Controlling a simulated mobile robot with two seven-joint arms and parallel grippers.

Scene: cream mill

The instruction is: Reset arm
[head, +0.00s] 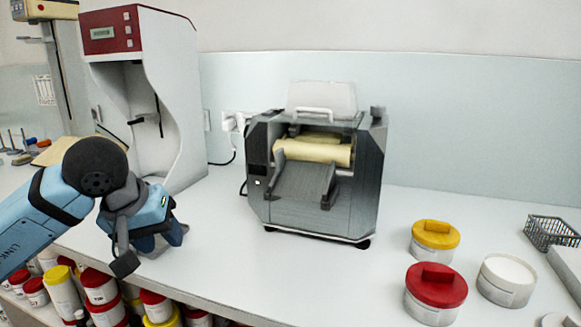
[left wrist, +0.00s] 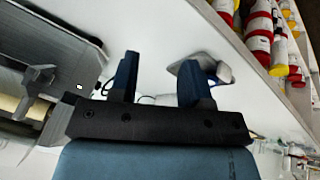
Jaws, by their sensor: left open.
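My left arm comes in from the left in the head view, its gripper (head: 165,243) low over the front of the white counter (head: 225,265). The gripper points partly away from the head camera, so its fingers show only in part. In the left wrist view the two dark blue fingers (left wrist: 159,68) stand apart with nothing held between them. The grey cream mill (head: 320,205), with cream-coloured rollers, stands on the counter to the right of the gripper and apart from it. It also shows in the left wrist view (left wrist: 55,60). My right gripper is in neither view.
A tall white machine with a red panel (head: 112,32) stands behind my left arm. Jars with yellow (head: 437,234) and red (head: 436,284) lids, a white jar (head: 507,280) and a wire basket (head: 551,233) are at right. Several jars fill the shelf below. Counter before the mill is clear.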

